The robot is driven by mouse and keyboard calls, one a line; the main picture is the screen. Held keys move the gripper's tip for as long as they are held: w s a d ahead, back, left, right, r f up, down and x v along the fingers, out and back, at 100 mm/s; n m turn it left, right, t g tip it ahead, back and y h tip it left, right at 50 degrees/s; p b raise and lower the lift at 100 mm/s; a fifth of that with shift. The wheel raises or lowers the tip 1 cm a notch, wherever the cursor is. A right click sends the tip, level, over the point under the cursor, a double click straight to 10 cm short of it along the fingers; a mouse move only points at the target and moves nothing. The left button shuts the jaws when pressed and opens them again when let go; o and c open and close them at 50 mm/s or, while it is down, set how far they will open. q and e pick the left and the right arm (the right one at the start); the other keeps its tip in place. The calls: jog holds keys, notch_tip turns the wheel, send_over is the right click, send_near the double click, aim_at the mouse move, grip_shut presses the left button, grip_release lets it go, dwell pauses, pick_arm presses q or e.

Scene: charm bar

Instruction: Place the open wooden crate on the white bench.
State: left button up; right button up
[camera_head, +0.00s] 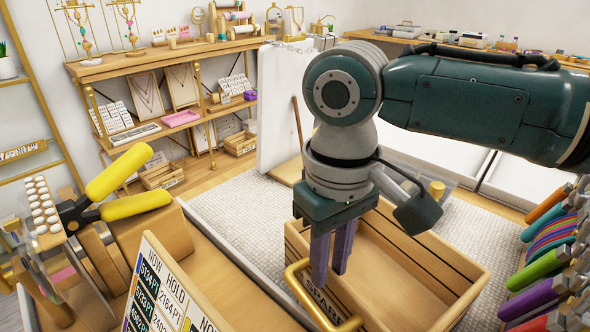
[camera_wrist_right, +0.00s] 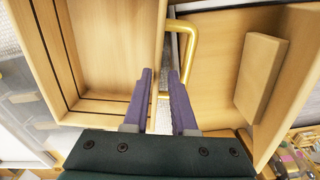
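The open wooden crate (camera_head: 455,258), with slatted sides, a gold handle and a "SPARE" label, is at the lower middle of the head view, empty inside. My right gripper (camera_head: 331,278) comes down over its near-left wall, one purple finger on each side. In the right wrist view, the fingers (camera_wrist_right: 160,85) are close together around the crate's wall beside the gold handle; the crate's interior (camera_wrist_right: 110,45) is left of them. Whether the crate is lifted is unclear. A low white surface (camera_head: 508,178), apparently the white bench, lies behind it, partly hidden by my arm. My left gripper is not visible.
A wooden counter (camera_head: 222,262) with a price sign (camera_head: 160,290) and yellow-handled pliers (camera_head: 120,180) stands at left. Coloured-handled tools (camera_head: 545,255) crowd the right edge. A pale rug (camera_head: 240,210) covers the floor. A wooden shelf unit (camera_head: 155,60) stands behind.

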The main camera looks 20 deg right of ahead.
aim_at(333, 293)
jog(key=f, duration=0.3)
jog(key=s+f, duration=0.1)
jog(key=shift+d+f+b, duration=0.25)
jog(key=shift+f+b, duration=0.05)
jog(key=shift+w+f, duration=0.1)
jog(key=shift+f, duration=0.45)
grip_shut()
jog(key=shift+r, duration=0.1)
dwell(0.6)
